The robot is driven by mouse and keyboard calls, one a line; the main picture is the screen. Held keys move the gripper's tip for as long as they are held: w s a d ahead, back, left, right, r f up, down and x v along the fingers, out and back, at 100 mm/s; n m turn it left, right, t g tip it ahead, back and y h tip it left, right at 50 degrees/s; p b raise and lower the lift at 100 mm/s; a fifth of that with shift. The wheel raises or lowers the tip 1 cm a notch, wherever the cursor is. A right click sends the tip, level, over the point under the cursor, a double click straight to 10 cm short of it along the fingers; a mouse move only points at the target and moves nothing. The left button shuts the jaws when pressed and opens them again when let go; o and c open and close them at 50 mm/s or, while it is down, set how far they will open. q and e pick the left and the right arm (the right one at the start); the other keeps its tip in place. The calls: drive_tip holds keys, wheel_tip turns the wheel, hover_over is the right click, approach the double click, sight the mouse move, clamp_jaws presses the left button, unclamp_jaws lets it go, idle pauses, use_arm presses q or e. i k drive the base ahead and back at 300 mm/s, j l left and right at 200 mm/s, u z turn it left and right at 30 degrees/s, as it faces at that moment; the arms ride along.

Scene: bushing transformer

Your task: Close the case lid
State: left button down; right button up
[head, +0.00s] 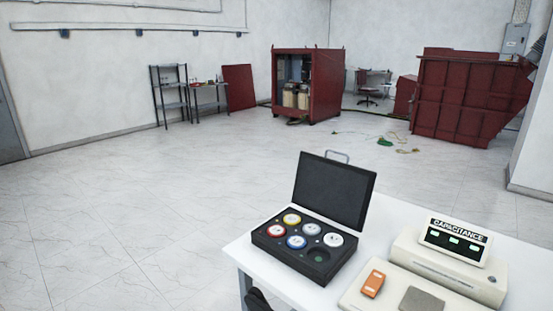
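The black case (304,252) stands open on the white table. Its lid (334,190) is raised, leaning slightly back, with a metal handle (337,156) at its top edge. Several round pieces with coloured rims sit in the case, and one round recess (318,256) at the front right looks empty. A dark shape (257,300) at the bottom edge, beside the table's left side, looks like part of my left gripper; its fingers cannot be made out. It is apart from the case and lower than it. My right gripper is not in view.
On the white table (262,262), right of the case, are a capacitance meter (452,243), a cream unit (447,272) and an orange device (373,283). Red cabinets (322,85) and a shelf (169,96) stand far back. The floor left of the table is clear.

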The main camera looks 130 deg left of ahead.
sight(340, 192)
drive_tip(key=u, duration=3.95)
